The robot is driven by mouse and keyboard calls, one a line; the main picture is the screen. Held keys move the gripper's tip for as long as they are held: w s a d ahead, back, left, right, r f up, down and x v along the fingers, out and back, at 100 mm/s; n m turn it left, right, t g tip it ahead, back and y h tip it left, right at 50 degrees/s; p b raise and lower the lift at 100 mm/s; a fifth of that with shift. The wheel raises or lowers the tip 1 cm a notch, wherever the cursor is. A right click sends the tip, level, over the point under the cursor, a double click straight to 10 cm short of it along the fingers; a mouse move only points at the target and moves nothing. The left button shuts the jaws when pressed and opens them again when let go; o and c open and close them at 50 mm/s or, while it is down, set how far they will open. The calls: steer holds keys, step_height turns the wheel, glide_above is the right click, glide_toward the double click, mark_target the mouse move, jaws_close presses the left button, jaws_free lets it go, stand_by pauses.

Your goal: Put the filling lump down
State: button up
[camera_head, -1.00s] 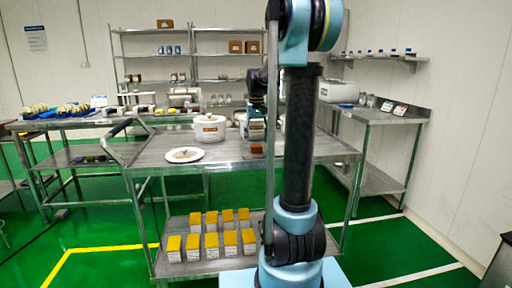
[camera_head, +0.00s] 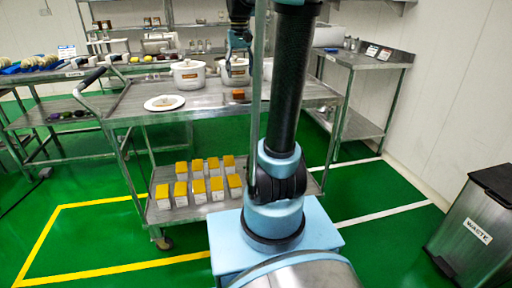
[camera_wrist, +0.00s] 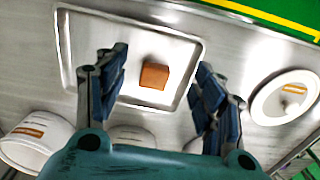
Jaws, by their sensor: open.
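The filling lump appears to be the brown block (camera_wrist: 155,76), which lies on a shallow metal tray (camera_wrist: 66,60) in the wrist view. In the head view the lump (camera_head: 238,94) sits near the front of the steel cart top (camera_head: 205,106), beside my arm. My gripper (camera_wrist: 157,70) is open, with its fingers to either side of the lump in the picture and a visible gap on both sides. In the head view my gripper (camera_head: 238,42) is above and behind the lump, in front of a white pot. It holds nothing.
A white plate (camera_head: 164,103) with something on it lies left of the lump. Two white pots (camera_head: 188,75) stand behind on the cart. Several yellow-topped boxes (camera_head: 198,190) fill the lower shelf. A waste bin (camera_head: 478,225) stands at the right on the floor.

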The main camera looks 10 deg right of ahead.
steer(key=s+f+t, duration=0.1)
steer(key=s+f, duration=1)
steer(key=s, duration=0.3)
steer(key=s+f+t, duration=0.1)
steer(key=s+f, duration=1)
steer(key=s, duration=0.3)
steer(key=shift+s+d+n, duration=0.15)
steer(key=shift+s+n, duration=0.15)
steer(key=shift+f, duration=0.1)
